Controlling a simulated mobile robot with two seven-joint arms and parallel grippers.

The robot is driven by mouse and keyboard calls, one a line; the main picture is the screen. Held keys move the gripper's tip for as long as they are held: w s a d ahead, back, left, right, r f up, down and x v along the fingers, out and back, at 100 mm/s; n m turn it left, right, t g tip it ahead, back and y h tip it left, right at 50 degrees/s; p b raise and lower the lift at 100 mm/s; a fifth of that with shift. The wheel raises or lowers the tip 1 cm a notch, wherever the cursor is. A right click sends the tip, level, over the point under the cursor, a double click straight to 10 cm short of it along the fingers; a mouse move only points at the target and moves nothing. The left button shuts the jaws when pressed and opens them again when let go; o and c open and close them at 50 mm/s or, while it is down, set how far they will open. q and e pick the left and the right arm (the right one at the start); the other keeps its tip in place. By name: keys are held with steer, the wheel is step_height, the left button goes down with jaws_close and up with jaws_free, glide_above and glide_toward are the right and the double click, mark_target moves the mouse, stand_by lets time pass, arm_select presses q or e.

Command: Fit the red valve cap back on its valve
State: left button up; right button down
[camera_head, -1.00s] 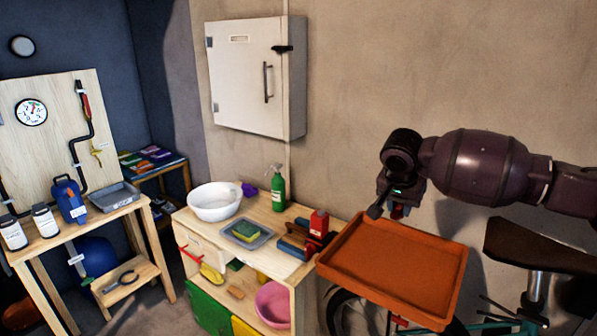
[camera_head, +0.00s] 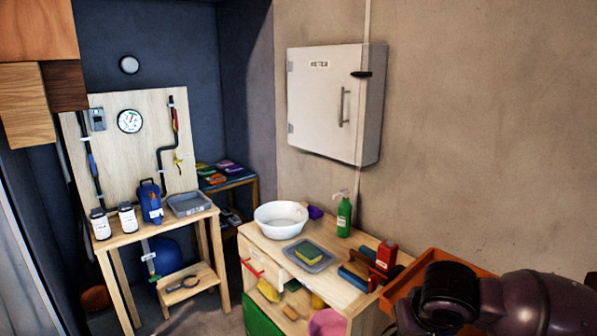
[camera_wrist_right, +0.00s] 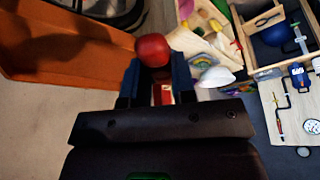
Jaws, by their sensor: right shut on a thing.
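My right gripper (camera_wrist_right: 157,78) is shut on a red rounded thing (camera_wrist_right: 152,50), which looks like the valve cap, in the right wrist view. It sticks out past the fingertips, with a narrower red part between the fingers. In the head view only my right arm shows at the lower right; its gripper and the cap are hidden. The wooden board (camera_head: 148,165) at the left carries a gauge, dark pipes, a red handle (camera_head: 174,118) and a yellow fitting (camera_head: 178,160). I cannot tell which part is the valve for the cap. My left gripper is not in view.
An orange tray (camera_head: 432,258) is partly behind my arm. The wooden cabinet (camera_head: 262,242) holds a white bowl (camera_head: 281,219), a sponge tray and a green bottle (camera_head: 344,216). A workbench (camera_head: 160,224) with bottles and a grey tray stands below the board. Floor shows between the two.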

steer(key=shift+s+f, duration=0.45)
steer(key=shift+f, duration=0.4)
steer(key=shift+r, duration=0.1)
